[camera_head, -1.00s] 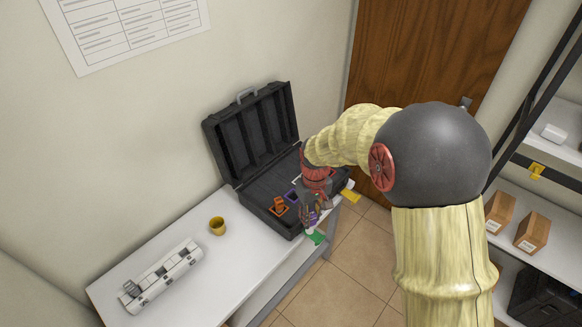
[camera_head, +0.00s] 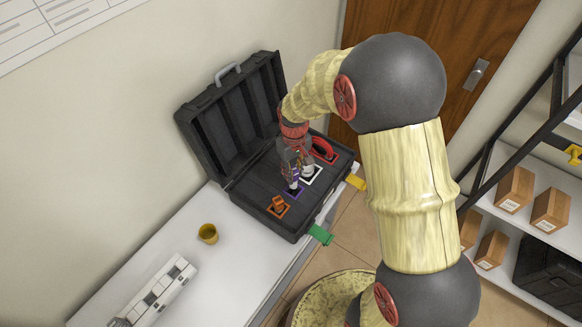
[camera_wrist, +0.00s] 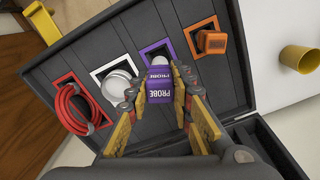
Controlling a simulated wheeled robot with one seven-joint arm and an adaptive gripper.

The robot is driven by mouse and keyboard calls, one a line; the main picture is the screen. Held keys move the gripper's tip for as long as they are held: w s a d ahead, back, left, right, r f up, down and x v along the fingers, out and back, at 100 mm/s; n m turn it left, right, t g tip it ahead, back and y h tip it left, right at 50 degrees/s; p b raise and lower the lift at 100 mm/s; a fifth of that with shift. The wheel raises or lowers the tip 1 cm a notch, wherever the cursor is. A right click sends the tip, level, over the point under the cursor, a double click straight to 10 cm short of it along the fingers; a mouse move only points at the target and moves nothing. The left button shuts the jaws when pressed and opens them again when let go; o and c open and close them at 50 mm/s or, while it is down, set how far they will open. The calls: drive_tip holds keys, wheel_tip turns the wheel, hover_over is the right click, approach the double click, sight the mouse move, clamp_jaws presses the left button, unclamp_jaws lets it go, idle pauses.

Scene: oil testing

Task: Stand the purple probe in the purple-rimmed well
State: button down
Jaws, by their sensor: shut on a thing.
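My gripper (camera_head: 293,172) is shut on the purple probe, marked PROBE, which also shows between the fingers in the wrist view (camera_wrist: 161,86). The probe is about upright, with its pale tip pointing down at the purple-rimmed well (camera_head: 301,191). The well lies in the open black case; its purple rim (camera_wrist: 155,44) shows beyond the probe in the wrist view. The tip appears at or inside the rim; I cannot tell how deep it is. The probe and fingers hide part of the well.
The white-rimmed well holds a white round piece (camera_wrist: 117,80), and the red-rimmed well holds a coiled red cable (camera_wrist: 75,108). The case lid (camera_head: 235,115) stands open behind. A yellow cup (camera_head: 208,233) stands left on the table.

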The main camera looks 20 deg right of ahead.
drive_tip(key=shift+s+f+b, duration=0.1)
drive_tip(key=shift+f+b, duration=0.2)
drive_tip(key=shift+f, duration=0.05)
wheel_tip(320, 180, down, 5)
drive_tip(key=b, duration=0.3)
drive_tip(key=shift+r, duration=0.1)
idle(1.2)
drive_tip(key=shift+f, duration=0.6)
idle(0.4)
drive_tip(key=c, duration=1.8)
unclamp_jaws()
drive_tip(key=shift+c, duration=0.2)
